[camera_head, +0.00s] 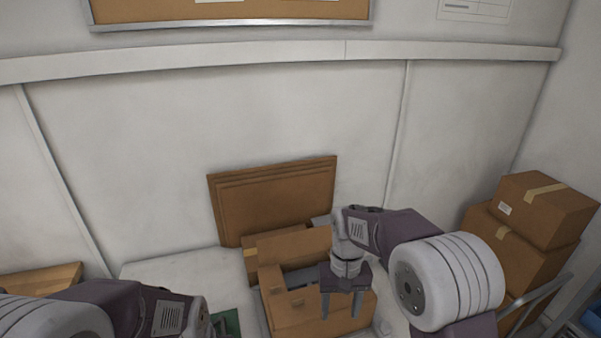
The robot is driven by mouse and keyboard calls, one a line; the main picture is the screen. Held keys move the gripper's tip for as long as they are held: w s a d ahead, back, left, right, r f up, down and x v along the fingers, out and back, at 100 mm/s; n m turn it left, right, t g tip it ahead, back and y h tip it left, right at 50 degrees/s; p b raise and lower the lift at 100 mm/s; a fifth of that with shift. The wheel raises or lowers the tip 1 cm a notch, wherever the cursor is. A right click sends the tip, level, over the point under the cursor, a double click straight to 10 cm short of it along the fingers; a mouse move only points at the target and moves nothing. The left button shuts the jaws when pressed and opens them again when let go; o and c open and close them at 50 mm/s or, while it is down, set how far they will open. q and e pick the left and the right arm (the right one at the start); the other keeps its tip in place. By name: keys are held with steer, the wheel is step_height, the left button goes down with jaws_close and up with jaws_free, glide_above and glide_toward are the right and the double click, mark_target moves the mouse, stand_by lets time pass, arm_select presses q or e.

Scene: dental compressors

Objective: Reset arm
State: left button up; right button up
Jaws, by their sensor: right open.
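My right gripper (341,304) hangs in front of an open cardboard box (290,312), pointing down. Its two fingers are apart with nothing seen between them. My right arm comes in from the lower right and bends down to it. My left arm comes in from the lower left. Its gripper is not clearly shown at the bottom edge. Some grey parts show inside the open box, partly hidden by my right gripper.
The box stands on a white table (190,270) against the wall. Brown flat panels (275,200) lean behind it. A green item (230,322) lies left of the box. Stacked cartons (545,210) stand at the right.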

steer(key=s+d+f+t+b, duration=0.2)
steer(key=s+d+f, duration=0.6)
steer(key=s, duration=0.4)
steer(key=shift+s+d+m+t+b, duration=0.2)
steer(key=shift+m+t+b, duration=0.1)
steer(key=shift+m+b, duration=0.15)
